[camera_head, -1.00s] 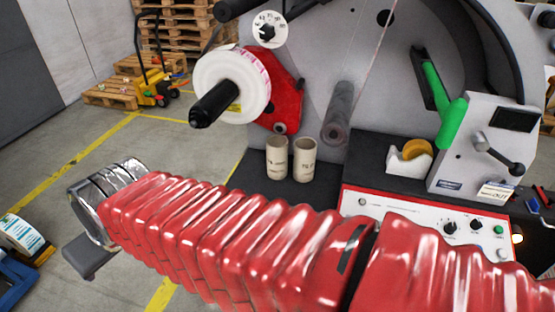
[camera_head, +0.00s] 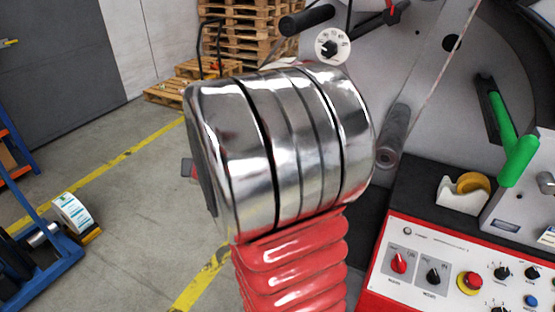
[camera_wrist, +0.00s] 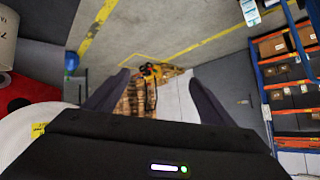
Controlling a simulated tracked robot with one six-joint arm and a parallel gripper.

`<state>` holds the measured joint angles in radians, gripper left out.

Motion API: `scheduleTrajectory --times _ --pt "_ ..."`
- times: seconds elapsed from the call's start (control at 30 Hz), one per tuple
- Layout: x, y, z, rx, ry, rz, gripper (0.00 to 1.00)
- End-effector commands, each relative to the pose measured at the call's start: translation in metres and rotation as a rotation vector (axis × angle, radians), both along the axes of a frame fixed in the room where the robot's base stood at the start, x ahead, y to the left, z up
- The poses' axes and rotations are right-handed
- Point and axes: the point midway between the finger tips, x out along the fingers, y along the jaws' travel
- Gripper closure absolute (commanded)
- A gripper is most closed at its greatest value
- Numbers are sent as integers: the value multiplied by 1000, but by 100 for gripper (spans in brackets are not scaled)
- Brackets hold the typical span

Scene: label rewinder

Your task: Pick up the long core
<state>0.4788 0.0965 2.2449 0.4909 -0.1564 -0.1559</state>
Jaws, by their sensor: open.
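My gripper (camera_wrist: 158,76) is open in the wrist view, with its two dark fingers apart and nothing between them. It points out over the floor and the far pallets. A pale cardboard core (camera_wrist: 7,35) is cut off by the top left edge of the wrist view; I cannot tell whether it is the long core. In the head view my metallic wrist and red arm cover the spot where two cores stood on the machine's dark deck earlier. The gripper's fingers cannot be made out in the head view.
The rewinder's control panel (camera_head: 450,262), tape dispenser (camera_head: 462,193) and green lever (camera_head: 517,160) are at right. A white label roll (camera_wrist: 28,122) and red bracket (camera_wrist: 25,88) are close left of my gripper. A blue rack (camera_wrist: 285,85) stands beyond open floor.

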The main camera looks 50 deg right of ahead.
Motion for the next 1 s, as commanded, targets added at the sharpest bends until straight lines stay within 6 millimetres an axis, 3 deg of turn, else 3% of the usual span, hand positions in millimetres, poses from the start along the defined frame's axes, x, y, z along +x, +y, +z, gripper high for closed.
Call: scheduleTrajectory --times 0.1,0.27,0.47,0.6,0.8,1.0 --pt "-6 -49 -23 -24 -11 -115 24" --pt "-25 -112 -53 -74 -19 -270 24" --pt "-66 -185 -93 -149 -6 -467 24" --pt "-107 -228 -122 -209 20 -605 24" --pt "-166 -272 -157 -293 71 -772 24" --pt "-194 -286 -170 -333 99 -840 24"
